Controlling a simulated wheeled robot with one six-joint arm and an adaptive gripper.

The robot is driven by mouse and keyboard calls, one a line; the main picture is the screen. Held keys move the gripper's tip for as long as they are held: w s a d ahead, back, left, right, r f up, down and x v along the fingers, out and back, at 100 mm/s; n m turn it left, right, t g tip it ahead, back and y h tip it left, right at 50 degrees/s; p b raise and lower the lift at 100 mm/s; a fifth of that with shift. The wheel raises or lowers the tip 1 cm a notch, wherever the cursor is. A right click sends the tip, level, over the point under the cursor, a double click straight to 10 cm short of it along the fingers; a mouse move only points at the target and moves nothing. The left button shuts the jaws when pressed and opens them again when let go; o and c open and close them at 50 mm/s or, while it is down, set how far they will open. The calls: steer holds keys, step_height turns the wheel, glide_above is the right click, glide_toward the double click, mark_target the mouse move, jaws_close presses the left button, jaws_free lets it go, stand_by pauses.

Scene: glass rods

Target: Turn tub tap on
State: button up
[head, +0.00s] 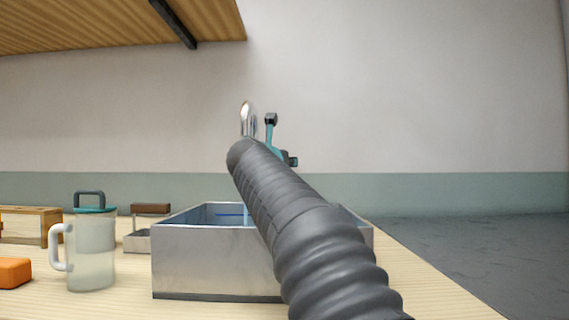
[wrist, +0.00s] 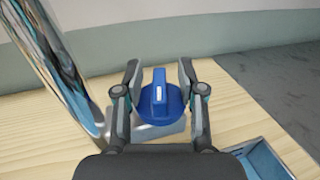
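The chrome spout (wrist: 66,65) rises at the left. In the head view the spout (head: 247,117) stands behind the metal tub (head: 205,262). Part of my gripper (head: 277,140) shows beside the spout; my arm hides the knob and much of the tub.
Left of the tub stand a clear jug (head: 92,258) with a teal lid, a small tray with a brown block (head: 150,209), a wooden rack (head: 32,225) and an orange object (head: 13,272). A wooden shelf (head: 110,25) hangs at the upper left. The wall is behind.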

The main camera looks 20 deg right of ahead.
jaws_close()
steer(key=shift+r+n+t+y+p, duration=0.3)
steer(key=shift+n+y+p, duration=0.15)
steer(key=shift+p, duration=0.35)
steer(key=shift+n+t+y+p, duration=0.55)
steer(key=shift+y+p, duration=0.3)
steer(key=shift+p, duration=0.25)
steer(key=shift+f+n+t+y+p, duration=0.25)
steer(key=shift+n+y+p, duration=0.25)
steer(key=shift+y+p, duration=0.25)
jaws_free()
